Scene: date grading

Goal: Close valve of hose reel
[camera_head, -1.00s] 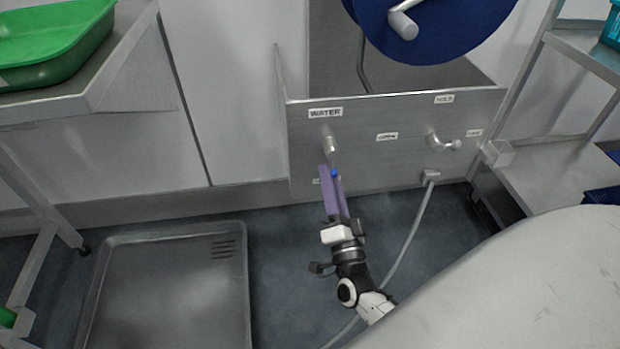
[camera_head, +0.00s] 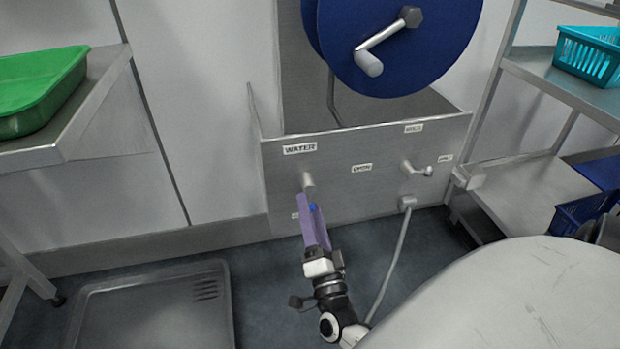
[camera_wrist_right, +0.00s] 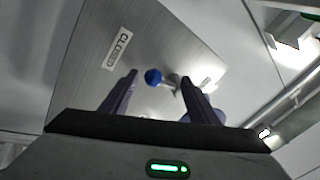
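The water valve (camera_head: 307,181) is on the steel panel (camera_head: 340,195) below a WATER label (camera_head: 300,149). Its blue-tipped handle (camera_head: 313,207) hangs below the stem, partly hidden by my fingers. My right gripper (camera_head: 309,205) reaches up to the valve with its purple fingers. In the right wrist view its fingers (camera_wrist_right: 158,82) are apart, and the blue knob (camera_wrist_right: 153,76) shows between their tips, nearer the left finger. I cannot tell whether they touch it. A CLOSED label (camera_wrist_right: 117,47) is beyond the left finger. The blue hose reel (camera_head: 400,45) is above. My left gripper is not in view.
A second valve (camera_head: 416,169) and a grey hose (camera_head: 394,262) are at the panel's right. An OPEN label (camera_head: 361,168) lies between the valves. A floor tray (camera_head: 150,283) is at lower left. Shelves flank the panel, with a green tub (camera_head: 40,90) and a teal basket (camera_head: 590,55).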

